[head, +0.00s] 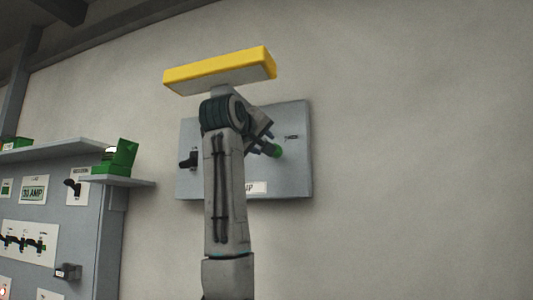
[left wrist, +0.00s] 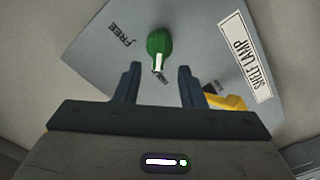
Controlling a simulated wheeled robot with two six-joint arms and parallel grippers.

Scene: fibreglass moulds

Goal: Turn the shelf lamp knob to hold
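The green knob (head: 277,151) is on a grey panel (head: 302,175) on the wall. In the left wrist view the knob (left wrist: 158,43) has a white pointer line aimed down the picture, toward a small mark partly hidden and too small to read. The word FREE (left wrist: 124,38) is to its left, and a SHELF LAMP label (left wrist: 246,58) to its right. My left gripper (left wrist: 159,78) is open, with the knob just beyond and between its fingertips, seemingly apart from them. In the head view the left gripper (head: 264,139) is close to the knob. My right gripper is not in view.
A yellow-topped lamp bar (head: 220,72) stands out above the panel. A black handle (head: 188,160) is on the panel's left side. Left are a shelf (head: 125,182) with a green object (head: 116,157) and a grey switch cabinet (head: 85,215). The right wall is bare.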

